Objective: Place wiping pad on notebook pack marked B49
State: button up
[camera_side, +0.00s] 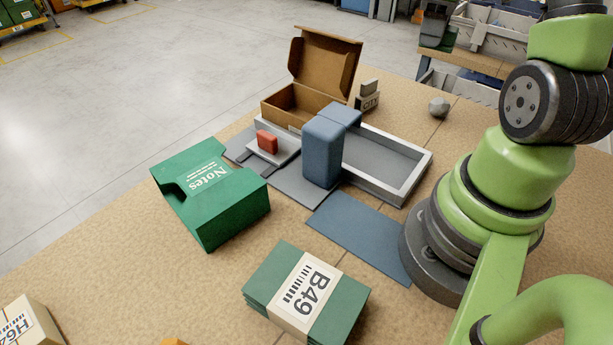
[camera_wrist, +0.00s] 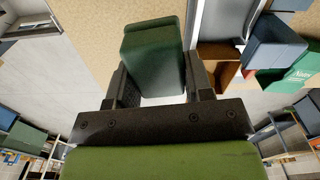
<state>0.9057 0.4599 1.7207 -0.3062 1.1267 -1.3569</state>
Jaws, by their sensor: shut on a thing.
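The notebook pack marked B49 (camera_side: 337,278), a green stack with a cream label band, lies flat at the front of the table in the side view. Its visible top is bare. In the wrist view, my gripper (camera_wrist: 160,76) is shut on a dark green block, which I take to be the wiping pad (camera_wrist: 152,50). The fingers press on its left and right sides. My gripper is outside the side view, so its height and distance from the pack cannot be told. The pack is not clearly seen in the wrist view.
A green Notes box (camera_side: 235,208) stands behind-left of the pack. Blue blocks (camera_side: 322,150), a grey tray (camera_side: 412,178), an open cardboard box (camera_side: 275,105) and a red block (camera_side: 267,142) stand farther back. A flat blue mat (camera_side: 360,235) lies between tray and pack.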

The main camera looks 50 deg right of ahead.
jog(key=w+a+n, duration=0.4)
jog(key=w+a, duration=0.4)
jog(key=a, duration=0.5)
jog(key=w+a+n, duration=0.1)
jog(key=a+n, duration=0.3)
jog(key=a, duration=0.7)
jog(key=n, duration=0.8)
send_over(301, 296)
notch_tip(301, 296, down, 4)
notch_tip(301, 296, down, 11)
jog(key=shift+a+f, duration=0.1)
